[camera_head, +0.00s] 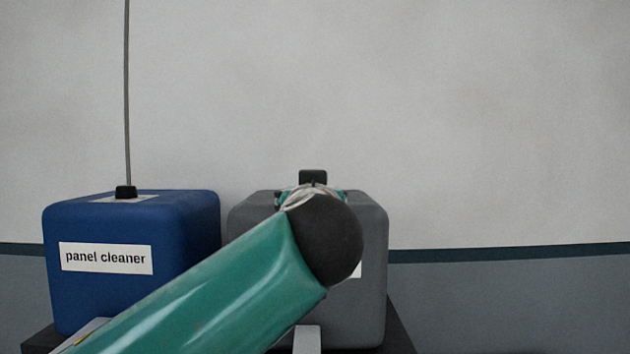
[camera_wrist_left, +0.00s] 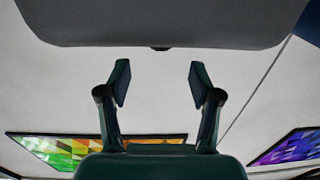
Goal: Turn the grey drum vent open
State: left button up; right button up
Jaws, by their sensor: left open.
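The grey drum (camera_head: 374,290) stands right of the blue drum in the head view, largely covered by my teal left arm and its dark joint. A small black block (camera_head: 313,177) shows above the wrist; I cannot tell whether it is the vent or part of my wrist. In the left wrist view a dark grey body, likely the grey drum (camera_wrist_left: 160,20), fills the top, with a small dark piece (camera_wrist_left: 161,48) on its lower edge, possibly the vent. My left gripper (camera_wrist_left: 160,80) is open and empty, its fingers apart below that piece. My right gripper is not in view.
The blue drum (camera_head: 180,262), labelled "panel cleaner", stands close beside the grey one, with a thin upright rod or hose (camera_head: 127,95) at its cap. A pale wall (camera_head: 480,120) is behind. Colourful panels (camera_wrist_left: 60,150) show in the left wrist view. Right of the grey drum looks clear.

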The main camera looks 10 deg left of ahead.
pick_arm(q)
jog(key=p+x, duration=0.1)
jog(key=x, duration=0.2)
jog(key=p+x, duration=0.1)
jog(key=x, duration=0.2)
jog(key=shift+w+r+p, duration=0.1)
jog(key=shift+r+p, duration=0.1)
jog(key=shift+p, duration=0.1)
jog(key=shift+w+a+f, duration=0.15)
jog(key=shift+w, duration=0.4)
jog(key=shift+c, duration=0.2)
